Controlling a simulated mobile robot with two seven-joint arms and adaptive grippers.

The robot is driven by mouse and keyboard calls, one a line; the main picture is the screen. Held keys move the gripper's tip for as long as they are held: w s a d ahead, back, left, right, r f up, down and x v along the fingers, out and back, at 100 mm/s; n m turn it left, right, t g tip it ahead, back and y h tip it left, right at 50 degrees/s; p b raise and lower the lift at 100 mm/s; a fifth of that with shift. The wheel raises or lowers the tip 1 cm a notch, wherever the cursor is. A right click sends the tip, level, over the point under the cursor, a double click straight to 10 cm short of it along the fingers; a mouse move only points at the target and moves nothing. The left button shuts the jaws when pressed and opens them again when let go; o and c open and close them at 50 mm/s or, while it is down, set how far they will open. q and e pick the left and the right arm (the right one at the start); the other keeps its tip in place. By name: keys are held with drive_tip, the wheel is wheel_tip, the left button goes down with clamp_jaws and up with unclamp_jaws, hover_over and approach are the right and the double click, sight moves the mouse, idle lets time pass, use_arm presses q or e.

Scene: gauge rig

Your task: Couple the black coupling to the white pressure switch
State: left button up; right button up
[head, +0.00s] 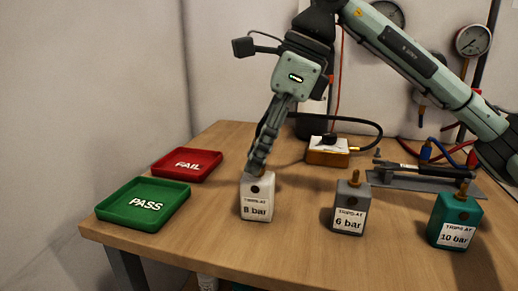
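The white pressure switch (257,198), labelled 8 bar, stands upright near the table's front. My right gripper (259,164) points down directly over it, its fingers close together at the switch's top. A black hose (362,123) runs behind the gripper and bends down to the fingertips, where the black coupling appears to be held. The fingers hide most of the coupling and the switch's top fitting, so I cannot tell whether the coupling is seated. My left gripper is out of view.
A grey 6 bar switch (349,208) and a green 10 bar switch (455,219) stand to the right. A red FAIL tray (216,156) and green PASS tray (119,216) lie left. An orange box (326,159) stands behind. Gauges (473,40) hang at the back.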

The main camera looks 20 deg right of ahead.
drive_tip(key=o, duration=0.6)
drive_tip(key=shift+c, duration=0.2)
drive_tip(key=shift+r, duration=0.1)
